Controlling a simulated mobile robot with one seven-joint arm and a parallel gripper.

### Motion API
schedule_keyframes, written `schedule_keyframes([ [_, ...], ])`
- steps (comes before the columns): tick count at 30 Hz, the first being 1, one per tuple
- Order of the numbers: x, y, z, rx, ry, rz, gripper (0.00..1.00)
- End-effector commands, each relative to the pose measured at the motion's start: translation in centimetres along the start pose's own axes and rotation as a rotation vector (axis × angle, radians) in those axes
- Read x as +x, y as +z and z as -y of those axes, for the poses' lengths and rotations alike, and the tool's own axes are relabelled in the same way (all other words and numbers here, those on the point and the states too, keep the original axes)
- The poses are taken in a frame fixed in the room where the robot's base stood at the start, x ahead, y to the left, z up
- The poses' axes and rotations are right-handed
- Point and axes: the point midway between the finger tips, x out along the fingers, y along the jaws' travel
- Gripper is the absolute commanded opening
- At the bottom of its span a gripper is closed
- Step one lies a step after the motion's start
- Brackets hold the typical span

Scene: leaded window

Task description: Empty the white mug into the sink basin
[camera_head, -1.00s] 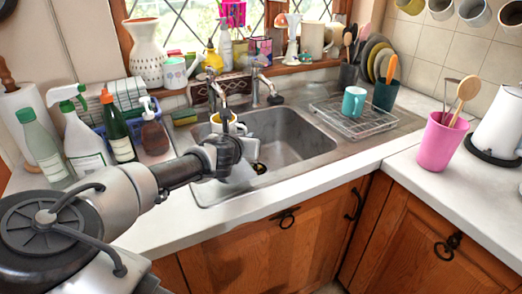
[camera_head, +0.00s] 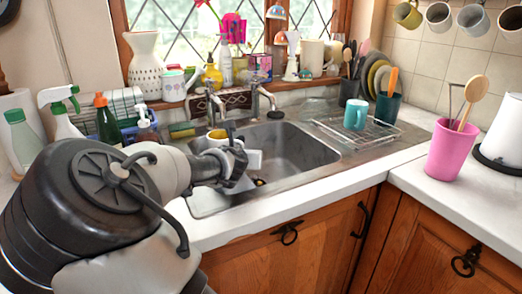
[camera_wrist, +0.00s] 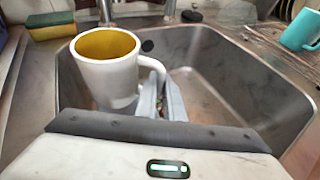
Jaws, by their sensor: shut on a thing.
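The white mug (camera_wrist: 108,82) has a yellow inside and looks close to upright in the wrist view, with its handle on the right. Its yellow inside also shows in the head view (camera_head: 217,133), where my gripper hides much of its body. My gripper (camera_wrist: 165,98) is shut on the mug's handle and holds it above the left part of the sink basin (camera_head: 300,150). The metal basin also shows behind and to the right of the mug in the wrist view (camera_wrist: 235,85). The mug's contents cannot be made out.
A tap (camera_head: 214,100) stands just behind the mug. A green and yellow sponge (camera_head: 182,129) lies to its left. A teal mug (camera_head: 355,114) sits on the wire drying rack (camera_head: 375,135) at right. The basin's right half is free.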

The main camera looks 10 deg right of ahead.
Motion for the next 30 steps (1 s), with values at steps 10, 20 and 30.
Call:
schedule_keyframes([
  [10,0.3,0.2,1.0,0.144,0.058,-0.044,0.00],
  [20,1.1,-1.0,1.9,0.323,0.132,-0.104,0.00],
  [30,0.9,0.1,2.5,0.450,0.188,-0.152,0.00],
])
